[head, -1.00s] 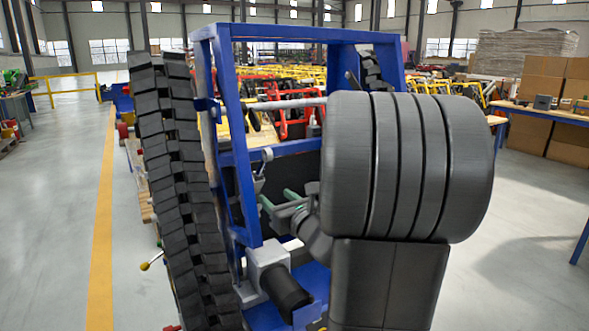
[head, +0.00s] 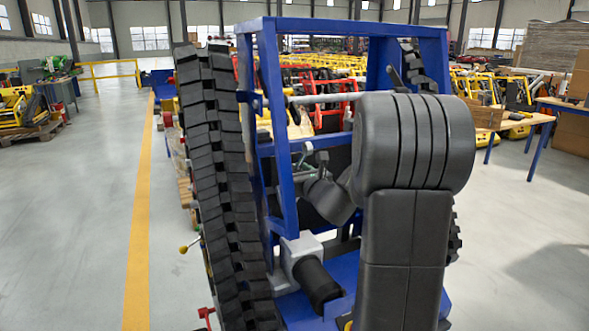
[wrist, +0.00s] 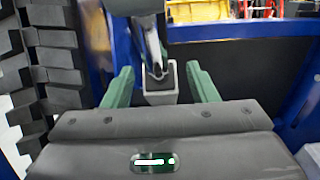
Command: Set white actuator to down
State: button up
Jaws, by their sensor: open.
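A pale grey-white fitting (wrist: 161,92) with a dark slot sits in front of my gripper in the wrist view. A grey lever-like piece (wrist: 151,42) rises from it, close to upright; I take this to be the white actuator. In the head view a small pale part (head: 307,149) shows on the blue frame near my gripper. My gripper (wrist: 161,86) is open, with one green finger on each side of the fitting. I cannot tell whether either finger touches it. In the head view my own arm hides most of my gripper (head: 304,172).
The blue frame (head: 290,135) of the carrier surrounds the work area. A black track (head: 222,190) stands on its left. A white housing with a black cylinder (head: 317,284) sits below. A silver bar (head: 325,98) crosses above. Open floor (head: 80,220) lies left.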

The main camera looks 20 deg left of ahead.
jog(key=shift+x, duration=0.8)
jog(key=shift+c, duration=0.4)
grip_shut()
jog(key=shift+f, duration=0.15)
jog(key=shift+f+b, duration=0.1)
jog(key=shift+b, duration=0.35)
